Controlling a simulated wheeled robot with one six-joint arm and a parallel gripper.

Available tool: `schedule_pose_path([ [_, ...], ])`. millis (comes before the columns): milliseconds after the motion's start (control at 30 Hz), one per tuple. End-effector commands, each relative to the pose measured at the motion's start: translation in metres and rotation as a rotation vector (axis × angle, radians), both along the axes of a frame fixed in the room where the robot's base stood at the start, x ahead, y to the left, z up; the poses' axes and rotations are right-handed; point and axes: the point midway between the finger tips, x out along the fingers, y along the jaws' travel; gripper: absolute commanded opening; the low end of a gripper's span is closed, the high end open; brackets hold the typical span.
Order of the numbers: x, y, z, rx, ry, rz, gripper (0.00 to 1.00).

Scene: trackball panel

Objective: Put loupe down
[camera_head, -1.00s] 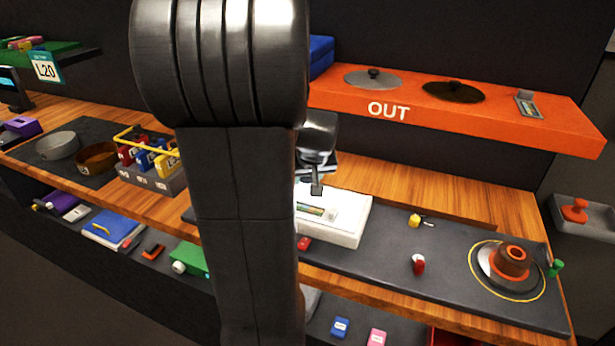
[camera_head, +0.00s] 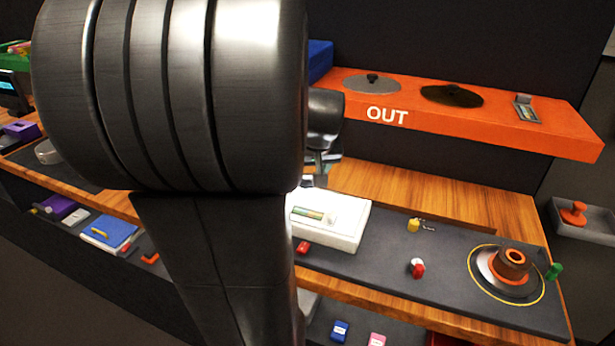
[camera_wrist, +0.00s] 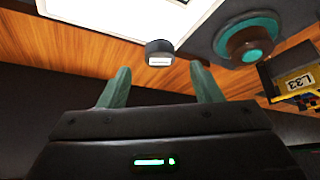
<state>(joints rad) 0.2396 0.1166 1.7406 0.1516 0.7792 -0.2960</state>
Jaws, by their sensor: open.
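My gripper (camera_wrist: 160,72) is open in the wrist view, its two greenish fingers apart with nothing between them. A short dark cylinder with a white label, which looks like the loupe (camera_wrist: 160,54), stands just beyond the fingertips at the edge of the bright white panel (camera_wrist: 100,10). It appears apart from the fingers. In the head view my gripper (camera_head: 314,172) is partly hidden behind my arm, above the left end of the white box (camera_head: 345,232). The loupe cannot be made out there.
A dark mat (camera_head: 460,300) holds a red-and-white item (camera_head: 417,268), a yellow item (camera_head: 413,225) and a brown round piece (camera_head: 513,260) on a disc. The orange OUT shelf (camera_head: 450,118) overhangs behind. My arm hides the bench's middle-left.

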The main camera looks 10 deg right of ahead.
Motion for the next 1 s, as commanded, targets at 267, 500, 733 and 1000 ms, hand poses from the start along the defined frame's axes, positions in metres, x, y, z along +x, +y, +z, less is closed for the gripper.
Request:
schedule_pose_path([
  [267, -0.021, 0.0, 0.037, 0.0, -0.003, -0.001, 0.59],
  [500, -0.025, 0.0, 0.043, 0.0, -0.001, -0.001, 0.59],
  [733, -0.024, 0.0, 0.043, 0.0, 0.0, -0.001, 0.59],
  [1000, -0.012, 0.0, 0.019, 0.001, 0.005, 0.0, 0.59],
])
